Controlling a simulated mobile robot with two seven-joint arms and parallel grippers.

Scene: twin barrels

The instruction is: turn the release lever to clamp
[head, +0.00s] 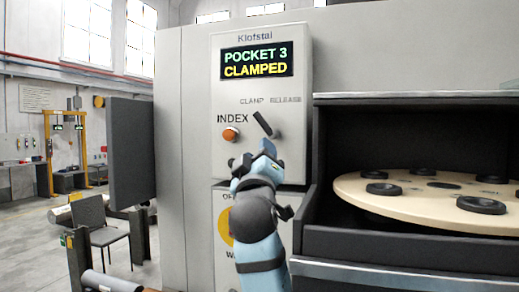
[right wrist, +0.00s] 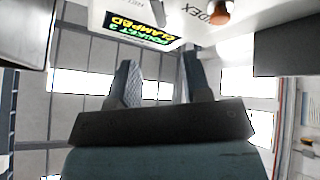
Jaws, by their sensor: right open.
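The release lever (head: 262,124) is a short black bar on the light grey control panel (head: 299,60), below the words CLAMP and RELEASE. Its upper end tilts up and to the left, toward CLAMP. The display (head: 257,63) reads POCKET 3 CLAMPED; it also shows upside down in the right wrist view (right wrist: 143,27). My right gripper (head: 257,154) is just below the lever and appears apart from it. In the right wrist view its two fingers (right wrist: 158,68) are spread with nothing between them. My left gripper is not in view.
An orange INDEX button (head: 230,134) sits left of the lever. At the right, an open bay holds a round tan table (head: 400,193) with several black discs. A dark panel (head: 131,150) stands out at the machine's left. A chair (head: 95,222) is at the lower left.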

